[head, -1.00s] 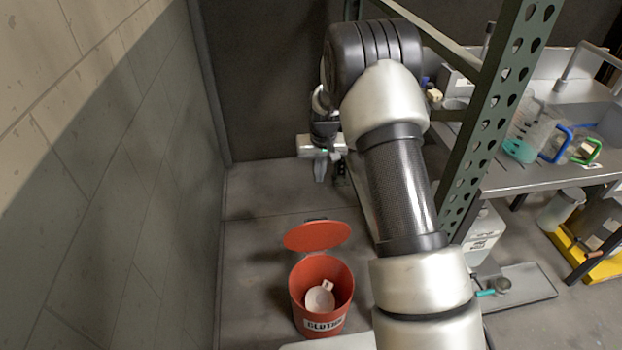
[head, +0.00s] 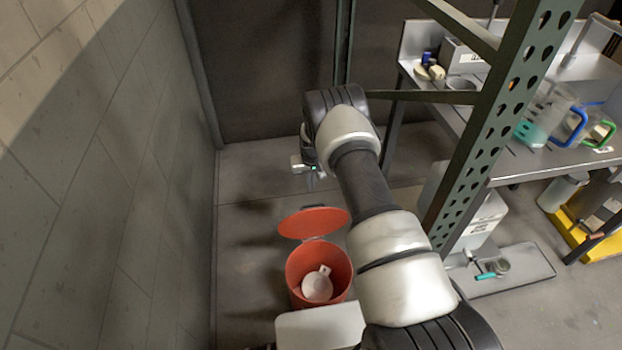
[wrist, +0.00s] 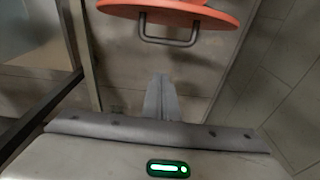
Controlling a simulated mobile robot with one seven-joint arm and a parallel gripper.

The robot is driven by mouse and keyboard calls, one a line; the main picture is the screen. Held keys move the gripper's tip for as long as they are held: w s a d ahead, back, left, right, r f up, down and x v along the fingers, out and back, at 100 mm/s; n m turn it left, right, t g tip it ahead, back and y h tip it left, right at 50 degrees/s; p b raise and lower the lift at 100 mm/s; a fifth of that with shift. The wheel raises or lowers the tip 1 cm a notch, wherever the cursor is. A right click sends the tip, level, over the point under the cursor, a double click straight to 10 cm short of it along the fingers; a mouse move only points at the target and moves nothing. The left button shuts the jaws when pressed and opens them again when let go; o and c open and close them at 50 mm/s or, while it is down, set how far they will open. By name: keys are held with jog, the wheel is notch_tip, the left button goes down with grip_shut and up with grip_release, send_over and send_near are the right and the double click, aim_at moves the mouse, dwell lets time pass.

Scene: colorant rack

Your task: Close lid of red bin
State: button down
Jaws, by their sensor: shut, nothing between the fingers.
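The red bin (head: 298,262) stands on the floor with its lid (head: 313,222) open, tilted up at the bin's far side. A white cup-like object (head: 317,285) lies inside the bin. My gripper (head: 311,184) is behind and above the lid, apart from it, with its fingers pointing down. In the wrist view the shut fingers (wrist: 161,98) are together and empty. Ahead of them the lid's orange edge (wrist: 178,14) and a grey metal handle (wrist: 168,38) show, with a gap between the fingertips and the handle.
A grey block wall (head: 110,180) runs along the left. A green perforated rack post (head: 490,130) stands to the right of my arm, with a bench (head: 515,165) beyond it. Bare floor (head: 255,170) lies behind the bin.

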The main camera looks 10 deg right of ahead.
jog(key=shift+s+f, duration=0.25)
jog(key=shift+s, duration=0.35)
jog(key=shift+s+f, duration=0.2)
jog(key=shift+s, duration=0.45)
jog(key=shift+s+f, duration=0.25)
jog(key=shift+s, duration=0.35)
jog(key=shift+s, duration=0.1)
